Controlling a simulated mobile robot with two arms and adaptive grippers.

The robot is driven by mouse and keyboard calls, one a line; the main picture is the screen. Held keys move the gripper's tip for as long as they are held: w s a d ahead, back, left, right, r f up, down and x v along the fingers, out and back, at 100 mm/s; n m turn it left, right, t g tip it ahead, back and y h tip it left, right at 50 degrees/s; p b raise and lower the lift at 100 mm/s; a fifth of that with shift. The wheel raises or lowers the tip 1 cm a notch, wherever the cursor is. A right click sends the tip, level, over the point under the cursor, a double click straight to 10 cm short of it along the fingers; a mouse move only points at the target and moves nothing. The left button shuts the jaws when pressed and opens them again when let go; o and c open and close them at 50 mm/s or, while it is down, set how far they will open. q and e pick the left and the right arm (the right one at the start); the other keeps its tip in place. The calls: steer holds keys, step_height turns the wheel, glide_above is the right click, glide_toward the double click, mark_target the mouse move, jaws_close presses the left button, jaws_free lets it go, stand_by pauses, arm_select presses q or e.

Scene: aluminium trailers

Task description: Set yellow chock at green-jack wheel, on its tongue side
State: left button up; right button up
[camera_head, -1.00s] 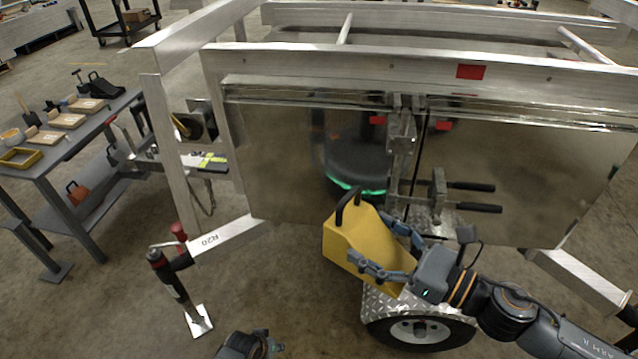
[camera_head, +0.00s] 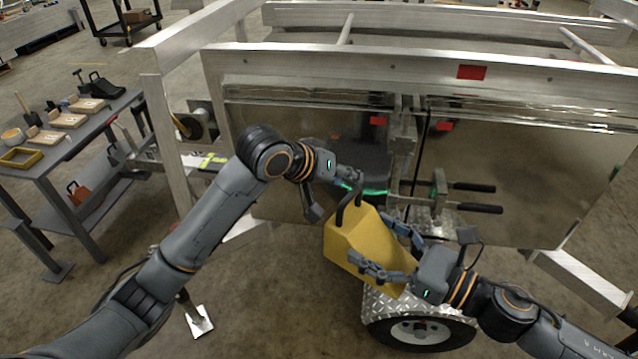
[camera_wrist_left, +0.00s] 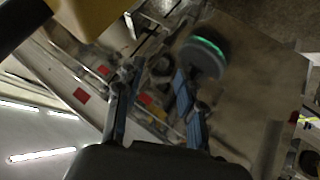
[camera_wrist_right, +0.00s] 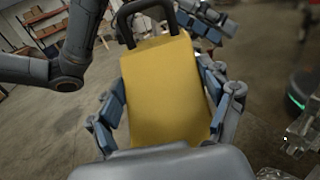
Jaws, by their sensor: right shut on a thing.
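The yellow chock (camera_head: 355,240) has a dark loop handle (camera_head: 350,205) on top. My right gripper (camera_head: 388,250) is shut on the chock's sides and holds it in the air, above and left of a wheel (camera_head: 420,334) under a diamond-plate fender (camera_head: 400,303). The right wrist view shows the chock (camera_wrist_right: 165,90) between both fingers. My left gripper (camera_head: 350,182) is beside the handle; its fingers are apart and empty in the left wrist view (camera_wrist_left: 155,95). The chock (camera_wrist_left: 95,15) shows there at upper left. I cannot see a green jack.
A shiny trailer panel (camera_head: 280,150) with latch levers (camera_head: 475,187) stands close behind the grippers. A jack foot (camera_head: 199,321) rests on the floor, its upper part mostly behind my left arm. A grey table (camera_head: 60,150) with tools stands left. Floor at lower middle is clear.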

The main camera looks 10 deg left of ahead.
mark_target(350, 197)
steer(key=shift+r, duration=0.1)
arm_select(q)
steer(key=s+r+m, duration=0.1)
steer(key=s+r, duration=0.2)
steer(key=r, duration=0.1)
steer(key=s+d+r, duration=0.1)
steer(key=s+r, duration=0.2)
steer(key=r, duration=0.1)
steer(key=s+d+r+m, duration=0.1)
steer(key=s+r, duration=0.3)
steer(key=shift+s+m, duration=0.1)
steer(key=shift+m, duration=0.2)
steer(key=s+a+r+m+y, duration=0.2)
steer(key=s+a+r, duration=0.1)
steer(key=s, duration=0.6)
steer(key=x, duration=1.1)
steer(key=shift+w+f, duration=0.2)
steer(key=shift+w, duration=0.1)
jaws_close()
